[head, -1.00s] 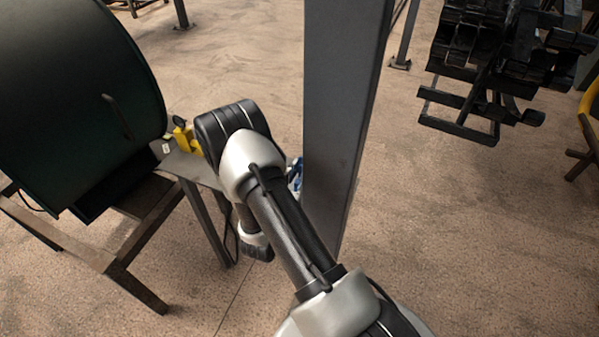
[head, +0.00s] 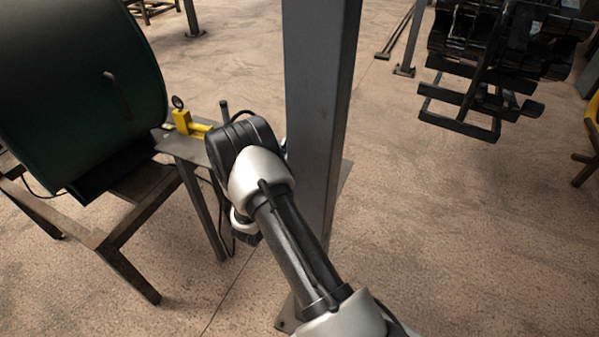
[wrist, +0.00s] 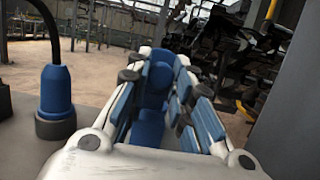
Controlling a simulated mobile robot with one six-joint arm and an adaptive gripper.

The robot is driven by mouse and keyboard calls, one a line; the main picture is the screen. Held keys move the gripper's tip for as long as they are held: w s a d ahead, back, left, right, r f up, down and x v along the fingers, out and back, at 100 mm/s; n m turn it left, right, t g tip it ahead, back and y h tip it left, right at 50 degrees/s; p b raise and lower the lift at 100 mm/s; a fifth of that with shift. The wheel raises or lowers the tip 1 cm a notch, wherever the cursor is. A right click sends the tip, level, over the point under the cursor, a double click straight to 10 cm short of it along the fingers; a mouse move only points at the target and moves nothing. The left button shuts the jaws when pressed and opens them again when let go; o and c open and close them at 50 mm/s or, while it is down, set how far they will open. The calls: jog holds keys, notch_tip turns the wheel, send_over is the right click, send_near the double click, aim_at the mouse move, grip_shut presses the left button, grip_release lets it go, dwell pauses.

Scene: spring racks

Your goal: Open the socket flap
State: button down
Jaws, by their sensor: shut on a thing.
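In the wrist view, my gripper (wrist: 160,68) has white fingers with blue and dark parts, drawn close together. A blue piece (wrist: 152,90) shows between the fingers and they are shut on it. It appears to be the socket flap, but the fingers cover much of it and its hinge and the socket opening cannot be made out. In the head view, my gripper is hidden behind my wrist and the grey post.
A grey steel post (head: 318,110) stands right beside my wrist. A dark green drum (head: 75,90) on a stand and a small table (head: 180,148) with a yellow tool (head: 186,122) are at left. A black rack (head: 475,75) stands at right. Floor is open between post and rack.

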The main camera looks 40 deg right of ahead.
jog(key=h+b, duration=0.1)
jog(key=b, duration=0.1)
jog(key=f+t+h+b, duration=0.1)
jog(key=b, duration=0.1)
jog(key=shift+s+a+f, duration=0.15)
jog(key=shift+s+a, duration=0.15)
jog(key=shift+a, duration=0.1)
jog(key=shift+h+b, duration=0.35)
jog(key=shift+h, duration=0.05)
jog(key=c, duration=1.4)
grip_release()
jog(key=shift+r, duration=0.2)
notch_tip(320, 180, up, 10)
